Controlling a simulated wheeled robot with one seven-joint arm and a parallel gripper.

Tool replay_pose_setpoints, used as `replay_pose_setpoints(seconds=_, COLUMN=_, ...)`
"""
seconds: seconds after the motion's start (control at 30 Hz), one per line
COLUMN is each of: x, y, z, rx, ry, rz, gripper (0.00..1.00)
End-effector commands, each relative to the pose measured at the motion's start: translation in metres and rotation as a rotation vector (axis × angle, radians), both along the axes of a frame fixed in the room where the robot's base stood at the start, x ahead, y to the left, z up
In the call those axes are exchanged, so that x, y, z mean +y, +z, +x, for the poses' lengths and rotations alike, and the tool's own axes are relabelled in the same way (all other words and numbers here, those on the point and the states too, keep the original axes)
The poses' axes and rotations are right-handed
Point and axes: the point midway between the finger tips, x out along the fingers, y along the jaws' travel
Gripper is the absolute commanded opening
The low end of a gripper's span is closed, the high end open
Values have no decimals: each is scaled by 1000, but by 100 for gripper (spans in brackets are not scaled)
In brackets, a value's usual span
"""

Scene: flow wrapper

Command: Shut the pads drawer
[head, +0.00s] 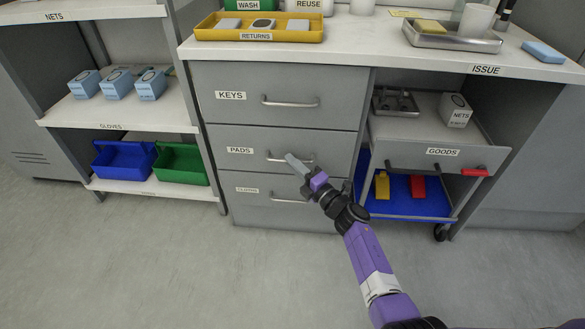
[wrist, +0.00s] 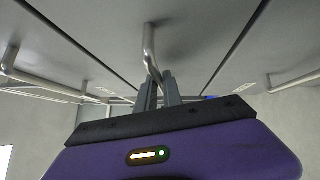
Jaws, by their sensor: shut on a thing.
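The pads drawer (head: 240,165) is the middle of three grey drawers, labelled PADS. Its front looks about level with the drawers above and below; I see no clear gap. Its metal bar handle (head: 274,157) runs across the front and is partly hidden by my gripper (head: 298,165). In the wrist view the handle (wrist: 149,45) comes down to the fingertips of my gripper (wrist: 159,88), which are shut on it.
The keys drawer (head: 235,108) is above and another drawer (head: 245,207) below, both with bar handles. A grey trolley (head: 400,153) labelled GOODS stands at the right. Shelves with a blue bin (head: 122,162) and green bin (head: 180,165) are at the left. The floor in front is clear.

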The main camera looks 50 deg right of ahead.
Motion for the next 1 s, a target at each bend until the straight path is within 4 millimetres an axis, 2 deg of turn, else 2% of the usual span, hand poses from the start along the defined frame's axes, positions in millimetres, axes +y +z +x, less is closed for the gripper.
replay_pose_setpoints(seconds=0.13, x=-4, y=-1, z=0, rx=3, ry=-10, rz=2, gripper=0)
replay_pose_setpoints(seconds=0.17, x=-4, y=-1, z=0, rx=3, ry=-10, rz=2, gripper=13)
replay_pose_setpoints(seconds=0.27, x=-3, y=-1, z=0, rx=3, ry=-9, rz=2, gripper=32)
replay_pose_setpoints(seconds=0.67, x=-1, y=-1, z=-6, rx=3, ry=-6, rz=2, gripper=33)
replay_pose_setpoints(seconds=1.0, x=4, y=-7, z=-57, rx=5, ry=-9, rz=2, gripper=33)
